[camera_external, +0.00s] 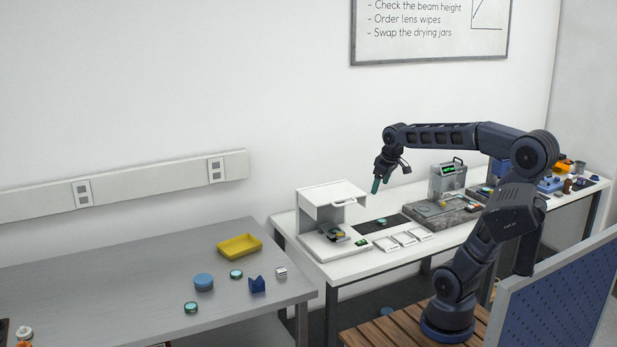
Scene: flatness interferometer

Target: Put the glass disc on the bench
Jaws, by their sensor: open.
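My gripper (376,185), with teal fingers, points down in the air above the white table (345,268). It is open, and nothing shows between its fingers at this size. A small teal disc (382,221) lies on a dark mat (365,227) on that table, below my gripper. Two more small teal discs with dark rims lie on the grey bench (130,275) at the left: one near the middle right (236,273), one nearer the front (191,307). I cannot tell which of these is the glass disc.
A white open-fronted instrument (335,200) stands left of the mat. A blue panel (560,295) stands front right.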

